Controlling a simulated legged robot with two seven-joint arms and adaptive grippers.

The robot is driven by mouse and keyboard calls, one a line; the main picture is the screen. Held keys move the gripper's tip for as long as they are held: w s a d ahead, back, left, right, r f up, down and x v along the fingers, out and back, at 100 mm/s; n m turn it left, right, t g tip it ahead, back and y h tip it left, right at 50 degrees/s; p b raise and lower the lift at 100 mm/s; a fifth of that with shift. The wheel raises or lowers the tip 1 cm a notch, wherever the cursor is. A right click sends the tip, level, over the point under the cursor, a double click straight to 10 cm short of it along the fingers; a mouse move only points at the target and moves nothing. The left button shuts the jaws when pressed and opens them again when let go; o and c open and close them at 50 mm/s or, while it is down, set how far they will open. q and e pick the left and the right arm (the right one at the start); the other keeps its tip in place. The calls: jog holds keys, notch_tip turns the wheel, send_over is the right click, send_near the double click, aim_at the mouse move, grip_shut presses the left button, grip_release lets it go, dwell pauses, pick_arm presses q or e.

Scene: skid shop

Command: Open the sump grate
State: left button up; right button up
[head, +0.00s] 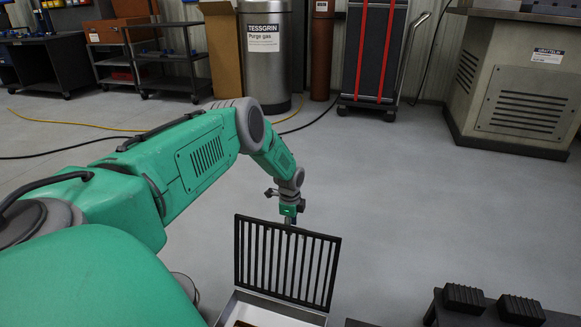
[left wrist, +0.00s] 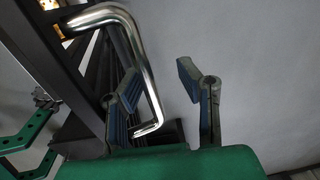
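The sump grate (head: 286,262), a black barred panel, stands raised, nearly upright, along one edge of a pale metal sump box (head: 277,307) at the bottom of the head view. My left gripper (head: 289,217) is at the grate's top edge; its fingers are too small to read there. In the left wrist view my left gripper (left wrist: 165,98) has its two fingers apart. A shiny bent handle (left wrist: 139,62) runs behind the left finger, with part of it showing in the gap. Contact with the handle cannot be told. The dark grate bars (left wrist: 92,85) lie left. My right gripper is not in view.
A low dark stand (head: 490,317) with black blocks (head: 464,299) is at the lower right. A steel purge gas bin (head: 266,60), a hand truck (head: 374,55), carts (head: 160,60) and a cabinet (head: 520,85) stand at the back. Hoses cross the floor; the grey floor (head: 400,190) between is clear.

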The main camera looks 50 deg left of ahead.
pick_arm(q)
jog(key=shift+s, duration=0.15)
notch_tip(320, 180, up, 12)
jog(key=shift+s, duration=0.2)
jog(key=shift+d+f, duration=0.1)
dwell(0.5)
